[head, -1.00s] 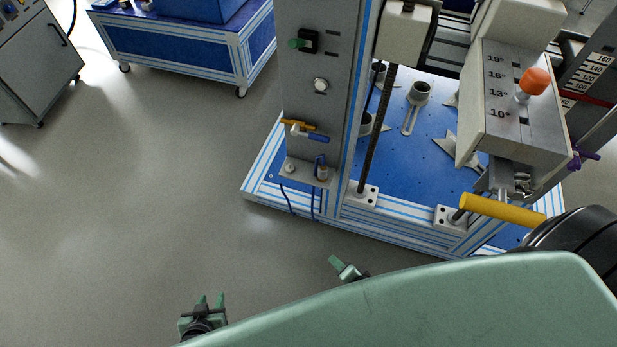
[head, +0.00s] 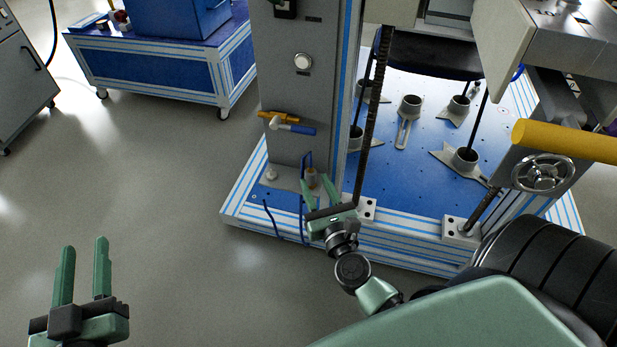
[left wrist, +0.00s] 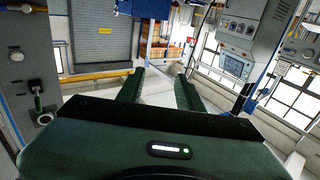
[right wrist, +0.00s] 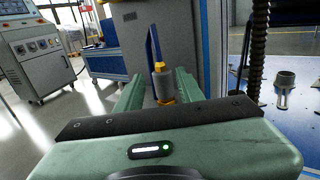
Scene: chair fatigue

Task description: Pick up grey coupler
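The grey coupler (head: 311,177) is a small upright cylinder on the grey ledge at the foot of the machine's column, with a blue hose loop beside it. In the right wrist view the coupler (right wrist: 163,84) shows a yellow top and a yellow ring at its base. My right gripper (head: 318,180) is open at the coupler. In the right wrist view the coupler appears between its two fingers, with a visible gap on either side. I cannot tell how far the fingertips reach past it. My left gripper (head: 84,241) is open and empty over the floor at the left.
A threaded rod (head: 371,115) stands just right of my right gripper. A yellow bar (head: 565,141) and handwheel (head: 543,173) are at the right. Floor at the left is clear.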

